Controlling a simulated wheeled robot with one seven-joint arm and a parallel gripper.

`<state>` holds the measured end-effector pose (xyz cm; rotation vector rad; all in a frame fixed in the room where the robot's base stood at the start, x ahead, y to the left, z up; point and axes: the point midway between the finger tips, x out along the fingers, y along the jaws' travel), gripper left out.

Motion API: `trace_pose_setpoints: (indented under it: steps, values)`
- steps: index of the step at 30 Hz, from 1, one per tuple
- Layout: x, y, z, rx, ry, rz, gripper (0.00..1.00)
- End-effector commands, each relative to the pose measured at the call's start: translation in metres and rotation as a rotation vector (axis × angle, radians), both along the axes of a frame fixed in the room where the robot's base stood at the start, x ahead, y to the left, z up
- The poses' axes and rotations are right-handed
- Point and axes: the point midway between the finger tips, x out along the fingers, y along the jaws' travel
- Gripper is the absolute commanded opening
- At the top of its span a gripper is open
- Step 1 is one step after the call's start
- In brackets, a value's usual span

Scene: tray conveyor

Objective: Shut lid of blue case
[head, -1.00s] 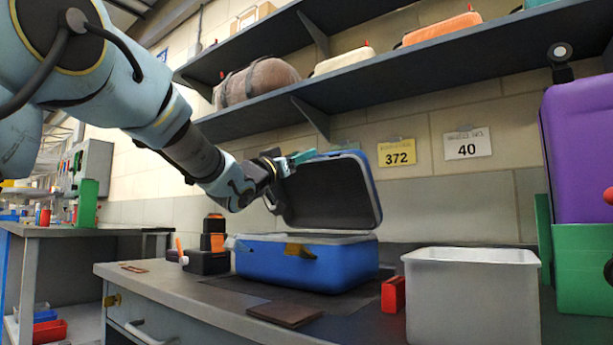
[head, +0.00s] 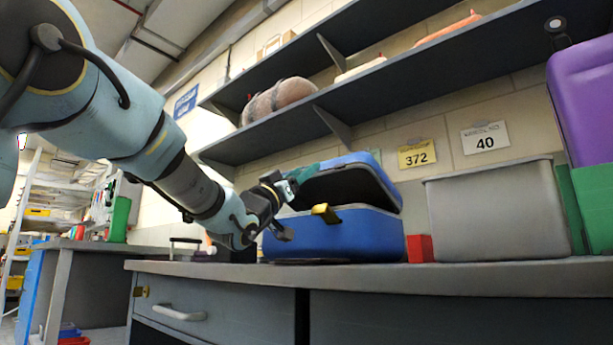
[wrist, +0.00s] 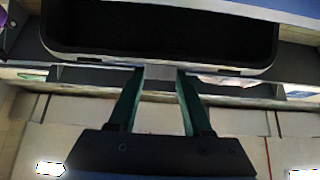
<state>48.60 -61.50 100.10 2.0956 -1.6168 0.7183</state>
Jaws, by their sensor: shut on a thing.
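The blue case (head: 348,237) stands on the workbench with a brass-coloured latch (head: 325,213) on its front. Its lid (head: 352,162) is blue outside and dark inside. The lid is tilted partly down over the case, with a gap still open at the front. My gripper (head: 303,174) is at the lid's front left edge, its green fingers closed on the rim. In the wrist view the two fingers (wrist: 159,85) hold the edge of the lid (wrist: 75,55) between their tips, and its dark inside shows.
A grey bin (head: 495,212) and a small red block (head: 419,248) stand right of the case. A purple case (head: 585,100) and a green container (head: 595,205) are at far right. Shelves (head: 400,95) run above. Dark equipment left of the case is partly hidden by my arm.

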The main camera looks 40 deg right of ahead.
Motion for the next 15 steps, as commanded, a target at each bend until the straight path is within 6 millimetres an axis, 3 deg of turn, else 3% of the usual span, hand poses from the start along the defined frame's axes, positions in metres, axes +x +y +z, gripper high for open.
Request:
trace_pose_setpoints:
  steps: [1, 3, 15]
  values:
    - [0.0008, -0.0024, -0.014, 0.016, 0.006, 0.001, 0.0]
    - [0.0006, -0.0013, -0.0168, 0.017, 0.007, 0.001, 0.0]
    - [-0.0001, -0.0001, -0.0197, 0.019, 0.006, 0.0, 0.0]
